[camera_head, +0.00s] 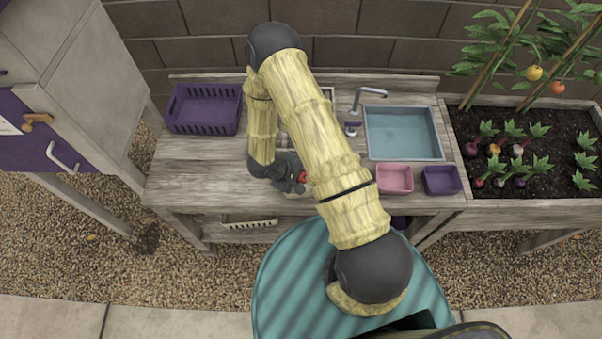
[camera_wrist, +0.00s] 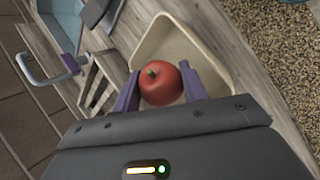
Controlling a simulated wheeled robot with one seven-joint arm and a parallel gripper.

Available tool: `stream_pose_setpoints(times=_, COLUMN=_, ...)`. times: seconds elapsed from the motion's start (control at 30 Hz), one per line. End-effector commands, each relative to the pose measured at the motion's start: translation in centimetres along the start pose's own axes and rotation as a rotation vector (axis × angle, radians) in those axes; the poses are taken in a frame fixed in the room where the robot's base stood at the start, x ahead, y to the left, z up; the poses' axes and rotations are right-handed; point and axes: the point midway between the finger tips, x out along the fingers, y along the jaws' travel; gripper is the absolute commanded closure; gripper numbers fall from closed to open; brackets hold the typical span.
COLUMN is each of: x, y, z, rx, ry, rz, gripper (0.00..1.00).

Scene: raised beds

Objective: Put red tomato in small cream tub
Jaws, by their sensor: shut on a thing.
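The red tomato (camera_wrist: 161,85) is held between the two purple fingers of my gripper (camera_wrist: 160,88) in the wrist view, its green stem end facing the camera. The small cream tub (camera_wrist: 182,42) shows behind and beyond the tomato, its open inside facing the camera. The tomato overlaps the tub in that view; its exact height over the tub cannot be told. In the head view a bit of the tomato (camera_head: 302,177) shows at my gripper, over the left-middle of the wooden counter. My arm and gripper mostly hide the tub there.
A purple slatted crate (camera_head: 205,107) stands at the counter's back left. A sink basin (camera_head: 403,132) with a faucet (camera_head: 371,93) is right of my arm. A pink tub (camera_head: 395,179) and a purple tub (camera_head: 442,180) stand at the front right. A planted bed (camera_head: 525,150) adjoins.

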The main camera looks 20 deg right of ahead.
Motion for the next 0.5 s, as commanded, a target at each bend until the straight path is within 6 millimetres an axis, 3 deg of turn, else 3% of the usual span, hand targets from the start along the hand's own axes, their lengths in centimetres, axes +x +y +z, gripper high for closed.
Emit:
stream_pose_setpoints(times=0.23, x=0.03, y=0.00, z=-0.01, rx=0.000, ry=0.000, rz=0.000, gripper=0.86)
stream_pose_setpoints(times=0.27, x=0.02, y=0.00, z=-0.01, rx=0.000, ry=0.000, rz=0.000, gripper=0.53)
stream_pose_setpoints(times=0.3, x=0.02, y=0.00, z=0.00, rx=0.000, ry=0.000, rz=0.000, gripper=0.46)
stream_pose_setpoints(times=0.37, x=0.02, y=0.00, z=0.00, rx=0.000, ry=0.000, rz=0.000, gripper=0.34)
stream_pose_setpoints(times=0.5, x=0.02, y=0.01, z=0.00, rx=0.000, ry=0.000, rz=0.000, gripper=0.32)
